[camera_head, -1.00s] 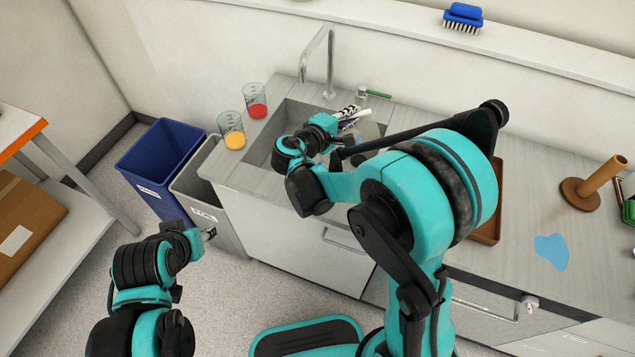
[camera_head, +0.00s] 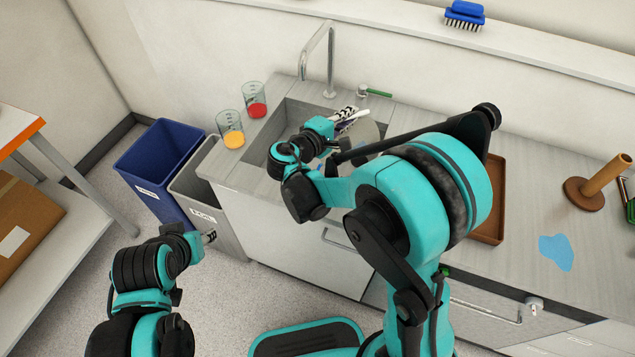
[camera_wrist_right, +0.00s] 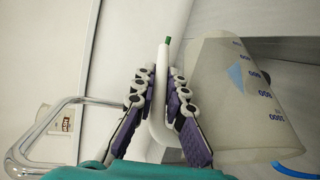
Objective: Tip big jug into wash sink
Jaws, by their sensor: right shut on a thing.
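My right gripper (camera_head: 346,118) is over the right part of the wash sink (camera_head: 292,111). It is shut on the white handle (camera_wrist_right: 160,112) of the big jug (camera_head: 365,136). The jug is cloudy, see-through plastic. It shows large beside the fingers in the right wrist view (camera_wrist_right: 222,105), with blue scale marks and a blue triangle. In the head view my arm hides part of it; it looks tilted, but I cannot make out its mouth or any liquid. My left gripper (camera_head: 210,236) is away from the sink, near the grey bin; its fingers are too small to judge.
A tap (camera_head: 328,62) rises behind the sink. Beakers with yellow (camera_head: 233,138) and red (camera_head: 257,109) liquid stand left of it. A blue bin (camera_head: 150,180) and a grey bin (camera_head: 205,215) stand on the floor. A brown tray (camera_head: 492,215) lies right of my arm.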

